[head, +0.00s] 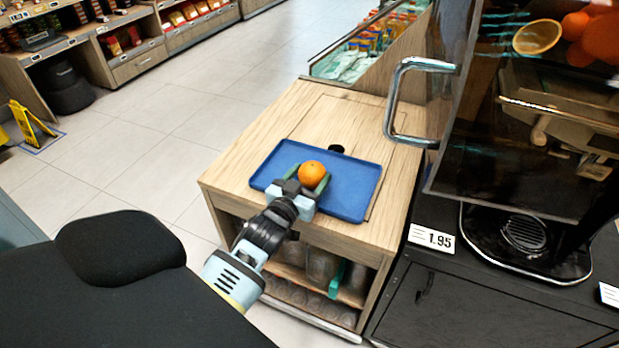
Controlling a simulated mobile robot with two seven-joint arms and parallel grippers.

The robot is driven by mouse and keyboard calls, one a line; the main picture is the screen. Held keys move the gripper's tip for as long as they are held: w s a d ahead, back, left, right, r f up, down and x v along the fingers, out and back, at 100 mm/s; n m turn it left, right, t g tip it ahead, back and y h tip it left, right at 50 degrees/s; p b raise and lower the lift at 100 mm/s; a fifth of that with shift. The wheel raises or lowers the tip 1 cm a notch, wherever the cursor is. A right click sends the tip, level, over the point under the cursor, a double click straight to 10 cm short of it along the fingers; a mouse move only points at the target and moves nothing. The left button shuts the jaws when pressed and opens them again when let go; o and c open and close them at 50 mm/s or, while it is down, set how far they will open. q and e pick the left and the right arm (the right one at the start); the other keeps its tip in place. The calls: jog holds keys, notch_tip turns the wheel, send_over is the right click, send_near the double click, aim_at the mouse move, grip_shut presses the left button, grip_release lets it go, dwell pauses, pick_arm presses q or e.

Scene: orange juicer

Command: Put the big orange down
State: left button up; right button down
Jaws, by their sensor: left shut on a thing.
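The orange (312,174) is between the fingers of my left gripper (309,182), over the middle of a blue tray (352,199). My left gripper is shut on the orange. The tray lies on a light wooden counter (250,143). I cannot tell whether the orange touches the tray or hangs just above it. My right gripper is not in view.
The orange juicer (530,130) stands at the right, with a large metal handle (392,100) near the tray. A price card (432,238) reads 1.95. Shelves below the counter hold cups or jars. The tray's right part is bare.

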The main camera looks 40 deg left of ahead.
pick_arm(q)
jog(key=shift+f, duration=0.1)
jog(key=o, duration=1.1)
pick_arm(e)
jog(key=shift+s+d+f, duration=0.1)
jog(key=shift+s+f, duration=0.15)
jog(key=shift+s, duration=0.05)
pick_arm(q)
jog(key=shift+r, duration=0.2)
jog(key=s, duration=0.4)
jog(key=s+d, duration=0.1)
jog(key=s, duration=0.3)
jog(key=s+d, duration=0.1)
jog(key=s, duration=0.3)
jog(key=shift+f, duration=0.1)
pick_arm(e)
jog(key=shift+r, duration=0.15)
